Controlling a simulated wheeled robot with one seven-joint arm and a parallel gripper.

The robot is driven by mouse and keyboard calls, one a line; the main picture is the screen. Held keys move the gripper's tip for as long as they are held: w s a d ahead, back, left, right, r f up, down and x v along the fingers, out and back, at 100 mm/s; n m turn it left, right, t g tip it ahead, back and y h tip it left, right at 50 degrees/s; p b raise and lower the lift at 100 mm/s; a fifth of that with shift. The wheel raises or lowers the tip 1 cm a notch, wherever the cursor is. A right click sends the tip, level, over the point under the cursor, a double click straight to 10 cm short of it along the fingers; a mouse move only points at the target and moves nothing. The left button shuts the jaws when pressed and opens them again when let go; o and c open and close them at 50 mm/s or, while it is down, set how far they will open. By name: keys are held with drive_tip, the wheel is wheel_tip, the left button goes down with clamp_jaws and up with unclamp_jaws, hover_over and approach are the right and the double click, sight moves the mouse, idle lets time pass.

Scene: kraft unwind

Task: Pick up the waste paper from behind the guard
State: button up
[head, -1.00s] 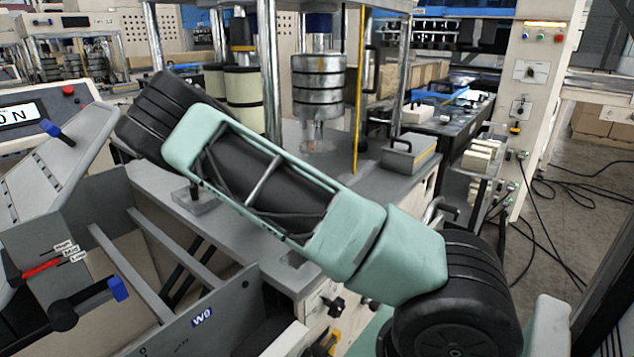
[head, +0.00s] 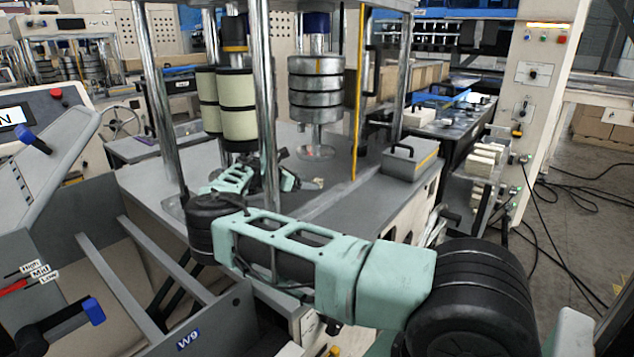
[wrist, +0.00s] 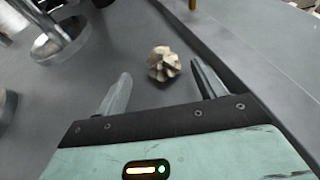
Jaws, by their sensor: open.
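The waste paper (wrist: 163,64) is a crumpled beige ball on the grey machine table. In the wrist view it lies just beyond the fingertips, roughly centred between them and apart from both. My gripper (wrist: 160,72) is open and empty, with its fingers pointing at the ball. In the head view the paper (head: 314,184) is a small pale spot to the right of my dark wrist; the fingers are too small to make out there. A yellow upright edge (head: 357,110) stands to the right of the paper; I cannot tell whether it belongs to the guard.
Chrome posts (head: 266,100) rise close to my wrist. A stack of metal discs (head: 316,88) hangs above the table, and cream rolls (head: 238,108) stand behind. A grey box (head: 411,158) sits at the right. A round metal base (wrist: 60,40) lies left of the paper.

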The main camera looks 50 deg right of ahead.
sight(313, 180)
drive_tip(key=shift+p+x, duration=0.4)
drive_tip(key=shift+x, duration=1.35)
drive_tip(key=shift+s, duration=0.1)
drive_tip(key=c, duration=1.1)
